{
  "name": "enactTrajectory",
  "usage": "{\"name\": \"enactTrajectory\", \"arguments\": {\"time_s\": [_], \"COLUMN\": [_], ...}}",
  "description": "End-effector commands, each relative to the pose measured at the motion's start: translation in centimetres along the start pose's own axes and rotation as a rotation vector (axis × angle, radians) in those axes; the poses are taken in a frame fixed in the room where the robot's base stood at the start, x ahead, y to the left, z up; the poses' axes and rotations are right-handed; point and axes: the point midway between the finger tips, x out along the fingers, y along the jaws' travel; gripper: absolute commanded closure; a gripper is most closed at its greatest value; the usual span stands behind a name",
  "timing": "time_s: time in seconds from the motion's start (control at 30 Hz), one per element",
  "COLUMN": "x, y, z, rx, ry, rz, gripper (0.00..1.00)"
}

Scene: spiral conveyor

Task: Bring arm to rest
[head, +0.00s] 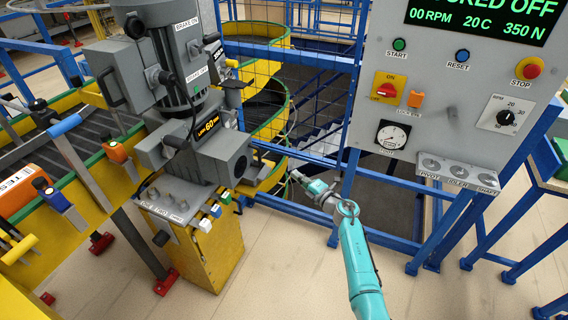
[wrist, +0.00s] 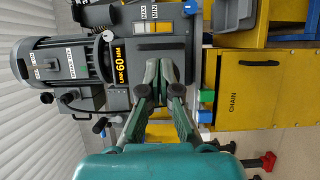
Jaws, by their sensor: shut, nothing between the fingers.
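My teal arm reaches up from the bottom of the head view, and my gripper (head: 298,177) points left toward the grey drive unit, in front of the blue frame. The drive unit (head: 205,150) has a grey motor on top and a "60" label. A clear gap separates the gripper from it in the head view.
A control panel (head: 455,100) with buttons, a dial and a lit display stands at right on blue legs. The yellow spiral conveyor (head: 268,115) stands behind mesh. An orange box (head: 25,190) lies at left. Pale floor (head: 290,275) is open in front.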

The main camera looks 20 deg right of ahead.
Motion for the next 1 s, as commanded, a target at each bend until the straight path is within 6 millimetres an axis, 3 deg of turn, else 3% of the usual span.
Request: {"name": "enactTrajectory", "arguments": {"time_s": [0.2, 0.37, 0.7, 1.0], "x": [-0.5, -2.5, -11.8, -21.4], "y": [-0.2, -2.0, -6.0, -7.1], "z": [-0.3, -2.8, -11.7, -18.5], "rx": [0.007, 0.071, 0.33, 0.571], "ry": [-0.001, -0.014, -0.077, -0.143], "rz": [0.002, 0.025, 0.108, 0.155], "gripper": [1.0, 1.0, 1.0, 1.0]}}
